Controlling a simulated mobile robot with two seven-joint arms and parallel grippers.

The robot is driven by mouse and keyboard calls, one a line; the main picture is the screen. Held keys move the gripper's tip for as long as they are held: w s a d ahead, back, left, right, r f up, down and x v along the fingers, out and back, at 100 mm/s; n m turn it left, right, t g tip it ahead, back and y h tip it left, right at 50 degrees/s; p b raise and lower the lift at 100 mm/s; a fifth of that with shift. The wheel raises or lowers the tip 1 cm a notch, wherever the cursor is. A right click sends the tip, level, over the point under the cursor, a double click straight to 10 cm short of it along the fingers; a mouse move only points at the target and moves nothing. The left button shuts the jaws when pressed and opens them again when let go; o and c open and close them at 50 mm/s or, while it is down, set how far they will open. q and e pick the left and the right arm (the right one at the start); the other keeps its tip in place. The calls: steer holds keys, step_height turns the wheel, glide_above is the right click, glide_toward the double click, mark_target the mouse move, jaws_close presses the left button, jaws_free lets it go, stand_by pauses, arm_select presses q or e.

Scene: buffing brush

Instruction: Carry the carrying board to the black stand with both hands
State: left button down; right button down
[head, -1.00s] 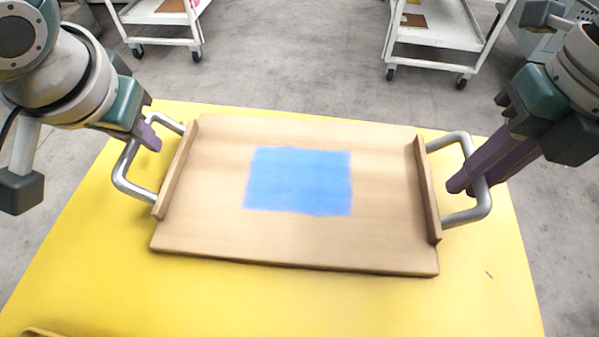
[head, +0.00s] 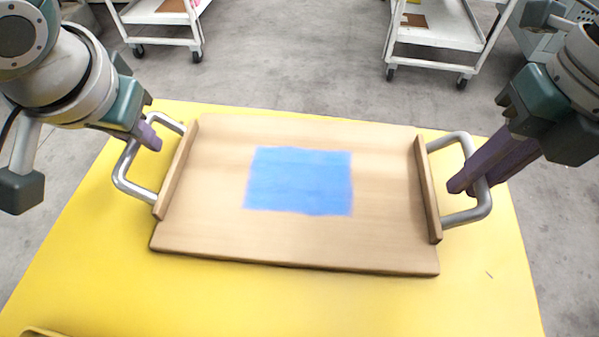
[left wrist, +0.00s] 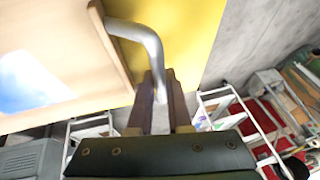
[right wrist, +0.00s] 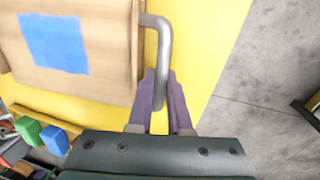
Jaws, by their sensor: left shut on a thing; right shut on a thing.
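The wooden carrying board (head: 220,230) has a blue square (head: 298,181) in its middle and a metal handle at each end. It lies over the yellow table; whether it touches the table I cannot tell. My left gripper (head: 150,137) is shut on the left handle (head: 121,178), and the fingers close around the bar in the left wrist view (left wrist: 160,88). My right gripper (head: 465,185) is shut on the right handle (head: 484,205), also seen in the right wrist view (right wrist: 160,92). I cannot make out the black stand in any view.
The yellow table (head: 400,305) is clear around the board, apart from a yellow edge piece (head: 40,332) at the near left. White carts stand on the grey floor beyond, at the left (head: 150,14) and right (head: 440,36). Green (right wrist: 28,130) and blue (right wrist: 55,140) blocks show in the right wrist view.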

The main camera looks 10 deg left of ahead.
arm_select(q)
steer(key=shift+r, duration=0.15)
arm_select(e)
steer(key=shift+r, duration=0.2)
